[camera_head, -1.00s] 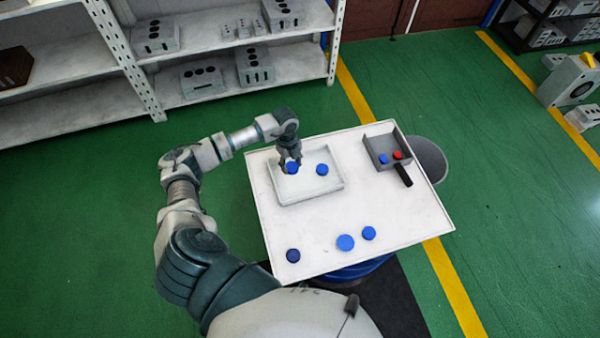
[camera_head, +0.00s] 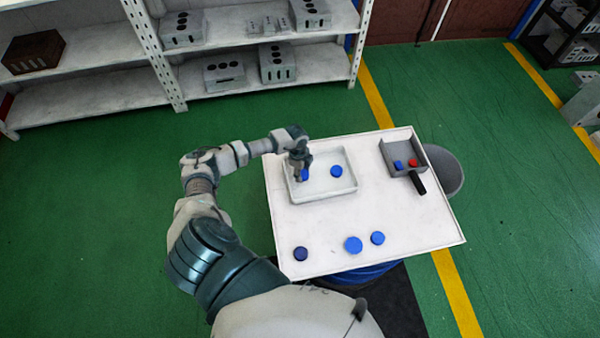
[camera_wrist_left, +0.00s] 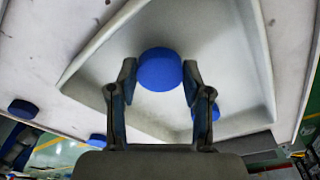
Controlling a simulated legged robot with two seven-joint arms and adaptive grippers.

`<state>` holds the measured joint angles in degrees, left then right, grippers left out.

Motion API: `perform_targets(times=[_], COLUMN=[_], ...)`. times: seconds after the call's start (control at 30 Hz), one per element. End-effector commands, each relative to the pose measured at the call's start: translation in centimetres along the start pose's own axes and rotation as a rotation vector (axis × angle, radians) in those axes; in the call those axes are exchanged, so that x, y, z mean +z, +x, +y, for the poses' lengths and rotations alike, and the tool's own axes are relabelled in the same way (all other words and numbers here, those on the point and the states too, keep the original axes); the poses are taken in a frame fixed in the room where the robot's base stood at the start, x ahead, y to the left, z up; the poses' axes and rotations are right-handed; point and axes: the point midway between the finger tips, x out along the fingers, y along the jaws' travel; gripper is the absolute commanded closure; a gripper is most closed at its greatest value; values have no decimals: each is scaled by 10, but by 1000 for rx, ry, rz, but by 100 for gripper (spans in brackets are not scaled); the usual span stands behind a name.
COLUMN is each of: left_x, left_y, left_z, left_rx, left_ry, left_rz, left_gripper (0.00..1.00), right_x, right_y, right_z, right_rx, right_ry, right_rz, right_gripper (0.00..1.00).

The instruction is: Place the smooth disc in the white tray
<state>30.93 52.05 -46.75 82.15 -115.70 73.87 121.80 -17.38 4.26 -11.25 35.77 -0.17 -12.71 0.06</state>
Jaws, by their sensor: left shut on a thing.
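My left gripper (camera_head: 298,168) is over the left part of the white tray (camera_head: 325,196), shut on a blue disc (camera_head: 305,174). The wrist view shows the disc (camera_wrist_left: 160,68) between the fingertips of the gripper (camera_wrist_left: 158,78), with the pale tray (camera_wrist_left: 225,65) behind it. I cannot tell whether the disc touches the tray floor. A second blue disc (camera_head: 336,171) lies in the tray to the right. Three more blue discs lie on the table near its front edge: a dark one (camera_head: 300,254), a larger one (camera_head: 353,245) and a small one (camera_head: 377,238). Surface smoothness is too small to tell.
A grey open box with a black handle (camera_head: 419,184) stands at the table's back right, holding a blue piece (camera_head: 398,165) and a red piece (camera_head: 413,163). A grey bin (camera_head: 452,172) is beyond the table (camera_head: 420,220). Shelves stand behind. The table's middle is clear.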

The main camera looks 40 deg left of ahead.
Motion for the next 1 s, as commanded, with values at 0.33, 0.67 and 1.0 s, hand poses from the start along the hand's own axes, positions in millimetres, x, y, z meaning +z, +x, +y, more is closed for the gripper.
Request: perform_targets(times=[0.33,0.67,1.0], left_x=[6,8,1], left_y=[14,19,9], left_z=[0,-1,0], left_rx=[2,3,-1], left_ry=[1,1,2], left_rz=[5,8,1], left_gripper=[84,26,26], right_x=[1,2,-2], right_y=[1,2,0], right_z=[6,11,-7], right_rx=[7,12,-10], right_ry=[-3,-9,-2], right_rz=[-1,-3,3], right_gripper=[60,60,60])
